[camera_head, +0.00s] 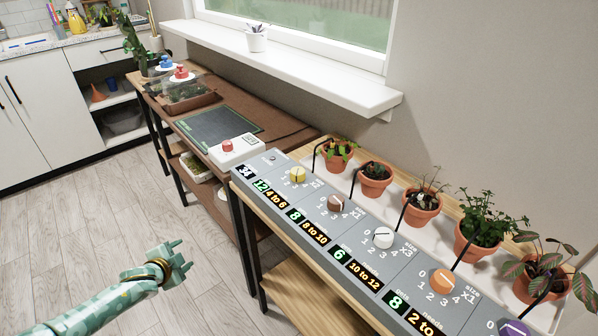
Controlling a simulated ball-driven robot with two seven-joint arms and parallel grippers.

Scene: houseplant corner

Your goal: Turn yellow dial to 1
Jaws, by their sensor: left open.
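The yellow dial (297,174) is a round knob at the far left end of the row of dials on the grey panel (268,185). Small numbers are printed around it, and a dark line marks its top. The line's exact setting is too small to read. My left gripper (184,254) is open and empty. It is over the floor to the left of the panel, well apart from the dial. My right gripper is not in view.
Brown (336,203), white (383,237), orange (442,281) and purple (515,328) dials follow along the panel. Thin black tubes arch behind them beside several potted plants (375,178). A white box with a red button (228,146) stands on the brown table beyond. Floor (60,240) at left is clear.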

